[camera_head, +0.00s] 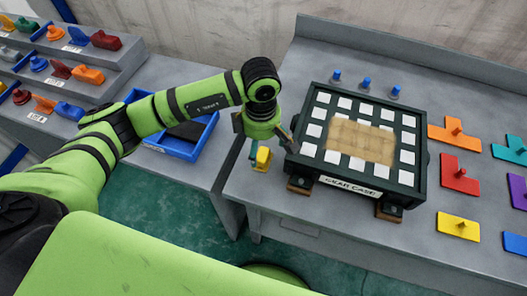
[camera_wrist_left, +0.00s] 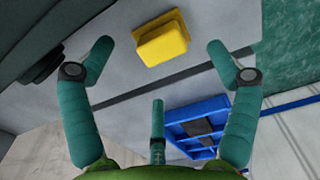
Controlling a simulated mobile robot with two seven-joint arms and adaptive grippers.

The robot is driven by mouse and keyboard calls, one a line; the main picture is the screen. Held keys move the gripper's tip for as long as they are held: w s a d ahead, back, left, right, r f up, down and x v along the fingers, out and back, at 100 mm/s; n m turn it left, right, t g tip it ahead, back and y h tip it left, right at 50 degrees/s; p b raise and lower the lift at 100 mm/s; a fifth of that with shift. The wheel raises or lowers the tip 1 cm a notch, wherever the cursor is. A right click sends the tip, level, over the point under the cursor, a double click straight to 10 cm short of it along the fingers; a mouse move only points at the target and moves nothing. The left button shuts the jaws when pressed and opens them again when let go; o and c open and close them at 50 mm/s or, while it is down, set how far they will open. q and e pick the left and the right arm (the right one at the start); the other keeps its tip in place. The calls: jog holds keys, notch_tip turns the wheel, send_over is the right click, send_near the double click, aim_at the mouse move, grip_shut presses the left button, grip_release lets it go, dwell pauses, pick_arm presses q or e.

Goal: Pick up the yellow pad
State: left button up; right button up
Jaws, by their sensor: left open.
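A small yellow pad (camera_head: 262,158) sits on the grey bench just left of the black gear case. My left gripper (camera_head: 272,146) is over it, with its fingers spread and nothing held. In the left wrist view the yellow pad (camera_wrist_left: 163,42) shows as a rounded block on a darker yellow base. It lies beyond the open teal fingertips (camera_wrist_left: 160,62), roughly centred between the two outer ones, with no contact visible. The gripper partly hides the pad in the head view. My right gripper is in neither view.
The gear case (camera_head: 348,182) with white squares stands close right of the gripper. A blue tray (camera_head: 182,150) is to the left, also in the wrist view (camera_wrist_left: 203,125). Coloured plates with knobs, including a yellow one (camera_head: 458,228), lie at right. Shelves of parts stand far left.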

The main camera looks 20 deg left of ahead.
aim_at(260, 154)
pick_arm(q)
jog(key=shift+s+f+p, duration=0.25)
jog(key=shift+f+p, duration=0.15)
jog(key=shift+f, duration=0.15)
jog(key=shift+s+f+p, duration=0.25)
jog(key=shift+f+p, duration=0.15)
jog(key=shift+f, duration=0.1)
jog(key=shift+w+f, duration=0.25)
jog(key=shift+f, duration=1.05)
jog(key=c, duration=1.4)
notch_tip(260, 154, up, 10)
jog(key=b, duration=0.2)
jog(key=shift+f+b, duration=0.25)
jog(key=shift+b, duration=0.1)
jog(key=shift+c, duration=0.2)
jog(key=shift+a+r, duration=0.1)
jog(key=shift+r, duration=0.2)
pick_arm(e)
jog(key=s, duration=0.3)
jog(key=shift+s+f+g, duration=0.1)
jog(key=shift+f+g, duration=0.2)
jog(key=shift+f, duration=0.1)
